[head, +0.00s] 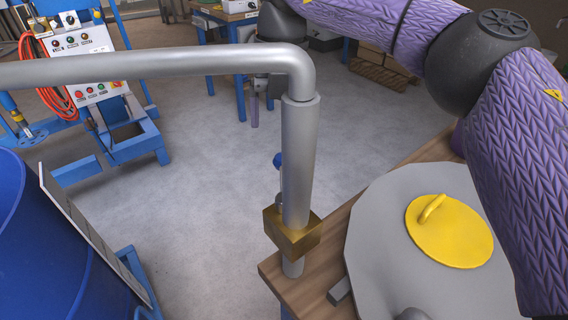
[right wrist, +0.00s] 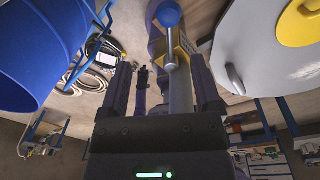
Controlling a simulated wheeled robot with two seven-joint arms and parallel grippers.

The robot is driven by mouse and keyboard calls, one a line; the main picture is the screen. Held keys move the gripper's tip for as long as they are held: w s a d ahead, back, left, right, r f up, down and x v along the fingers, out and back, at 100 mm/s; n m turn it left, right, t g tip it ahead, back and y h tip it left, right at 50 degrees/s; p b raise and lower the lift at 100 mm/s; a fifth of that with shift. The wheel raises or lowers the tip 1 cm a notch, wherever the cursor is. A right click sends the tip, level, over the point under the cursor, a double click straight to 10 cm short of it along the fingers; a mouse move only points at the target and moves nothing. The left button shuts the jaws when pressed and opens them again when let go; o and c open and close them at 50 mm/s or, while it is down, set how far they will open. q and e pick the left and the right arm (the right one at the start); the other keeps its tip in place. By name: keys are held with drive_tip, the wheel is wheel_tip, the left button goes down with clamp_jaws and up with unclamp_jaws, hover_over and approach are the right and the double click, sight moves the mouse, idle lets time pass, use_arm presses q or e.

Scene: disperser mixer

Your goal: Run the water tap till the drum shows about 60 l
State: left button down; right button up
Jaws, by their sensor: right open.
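The water tap is a grey standpipe (head: 298,150) with a brass block (head: 292,232) low on it and a spout (head: 150,66) running out of view at the left. Its blue ball handle (head: 277,160) sticks out behind the pipe; in the right wrist view the blue ball (right wrist: 168,14) tops a metal lever just past the fingertips. My right gripper (right wrist: 152,55) is open, with no grip on the lever visible. In the head view the right gripper (head: 262,100) is partly hidden behind the pipe. The blue drum (head: 30,250) carries a pale gauge strip (head: 85,225), seen too obliquely to read. The spout outlet is hidden.
A wooden bench (head: 330,245) bears a grey cover (head: 375,225) with a yellow lid (head: 450,232), close to my right arm. A blue machine with a control panel (head: 85,65) and a red hose (head: 60,95) stands at the back left.

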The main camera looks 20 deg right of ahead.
drive_tip(key=shift+w+d+r+h, duration=0.1)
drive_tip(key=shift+d+r+h, duration=0.25)
drive_tip(key=shift+h, duration=0.05)
wheel_tip(320, 180, down, 9)
drive_tip(key=b, duration=0.3)
drive_tip(key=shift+w+b, duration=0.1)
drive_tip(key=shift+b, duration=0.2)
drive_tip(key=shift+f, duration=0.35)
drive_tip(key=shift+c, duration=0.7)
clamp_jaws()
